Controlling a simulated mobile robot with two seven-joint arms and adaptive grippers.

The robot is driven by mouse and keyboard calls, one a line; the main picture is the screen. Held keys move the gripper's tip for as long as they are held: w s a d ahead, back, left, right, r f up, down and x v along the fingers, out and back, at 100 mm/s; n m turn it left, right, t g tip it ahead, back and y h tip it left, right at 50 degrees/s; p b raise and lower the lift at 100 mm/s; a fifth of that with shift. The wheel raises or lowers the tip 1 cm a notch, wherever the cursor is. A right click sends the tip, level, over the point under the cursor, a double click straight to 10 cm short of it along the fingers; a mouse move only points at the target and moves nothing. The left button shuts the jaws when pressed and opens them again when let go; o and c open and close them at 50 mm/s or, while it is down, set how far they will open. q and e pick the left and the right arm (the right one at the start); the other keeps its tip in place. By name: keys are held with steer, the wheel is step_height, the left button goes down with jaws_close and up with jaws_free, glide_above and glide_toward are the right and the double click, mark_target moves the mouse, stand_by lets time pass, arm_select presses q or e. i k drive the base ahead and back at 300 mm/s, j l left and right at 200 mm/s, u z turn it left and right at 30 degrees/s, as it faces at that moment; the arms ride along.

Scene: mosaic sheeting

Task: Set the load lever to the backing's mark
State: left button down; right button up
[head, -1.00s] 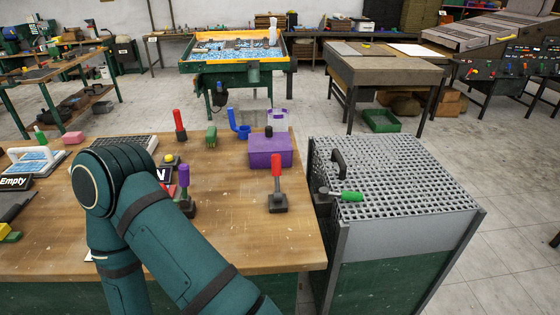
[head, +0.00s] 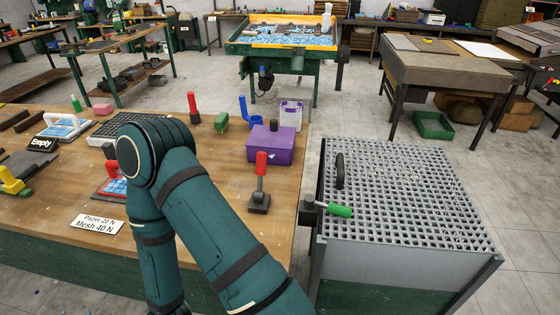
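A lever with a red handle (head: 261,164) stands nearly upright on a dark base (head: 259,202) near the wooden table's right edge. Another lever, with a green handle (head: 339,210), lies almost level at the near left corner of the grey perforated-top cabinet. I cannot tell which one is the load lever, and no marks are readable on either. A white card (head: 100,224) at the table's front reads "Paper 20 N, Mesh 40 N". A red-edged blue mosaic piece (head: 113,187) is partly hidden behind my teal arm. Neither gripper is in view.
A purple box (head: 268,146), a second red-handled item (head: 193,106) and a green brush-like item (head: 221,122) stand farther back on the table (head: 50,211). The grey cabinet (head: 410,262) stands right of the table. Open floor (head: 350,115) lies behind it.

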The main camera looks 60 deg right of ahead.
mark_target(258, 197)
steer(key=k+l, duration=1.1)
steer(key=i+l, duration=0.15)
steer(key=i, duration=0.4)
